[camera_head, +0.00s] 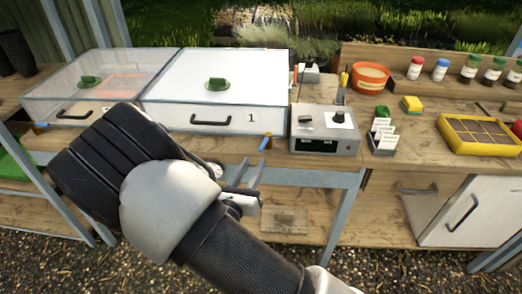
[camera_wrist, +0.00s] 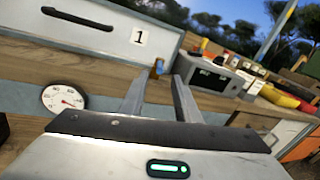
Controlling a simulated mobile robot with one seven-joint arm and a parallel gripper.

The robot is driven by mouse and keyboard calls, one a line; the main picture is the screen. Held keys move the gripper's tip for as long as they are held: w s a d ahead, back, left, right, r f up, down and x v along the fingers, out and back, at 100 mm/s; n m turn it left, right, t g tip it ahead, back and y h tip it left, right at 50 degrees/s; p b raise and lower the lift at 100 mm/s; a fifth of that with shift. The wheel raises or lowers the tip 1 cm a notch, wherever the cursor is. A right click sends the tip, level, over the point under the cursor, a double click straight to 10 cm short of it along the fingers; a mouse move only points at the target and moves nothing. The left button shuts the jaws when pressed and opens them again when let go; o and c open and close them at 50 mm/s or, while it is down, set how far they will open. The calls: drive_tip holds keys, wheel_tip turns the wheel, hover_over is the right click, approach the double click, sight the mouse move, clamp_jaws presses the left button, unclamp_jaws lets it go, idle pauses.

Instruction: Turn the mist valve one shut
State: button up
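The mist valve one shows as a small blue handle (camera_head: 265,143) on the bench's front edge, below the propagator box labelled 1 (camera_head: 212,95). In the head view the handle is tilted, its upper end to the right. In the wrist view the blue handle (camera_wrist: 158,67) appears beyond and between my fingertips. My gripper (camera_head: 249,172) is open and empty, just below and left of the handle in the head view. The fingers appear apart from it. Both fingers also show in the wrist view (camera_wrist: 159,80).
A round dial gauge (camera_wrist: 63,98) is on the bench front, left of my gripper. A grey device (camera_head: 325,130) stands right of the valve. A blue-grey bench leg (camera_head: 345,215) stands lower right.

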sight(261, 148)
drive_tip(key=x, duration=0.8)
drive_tip(key=shift+b, duration=0.3)
drive_tip(key=shift+c, duration=0.5)
clamp_jaws()
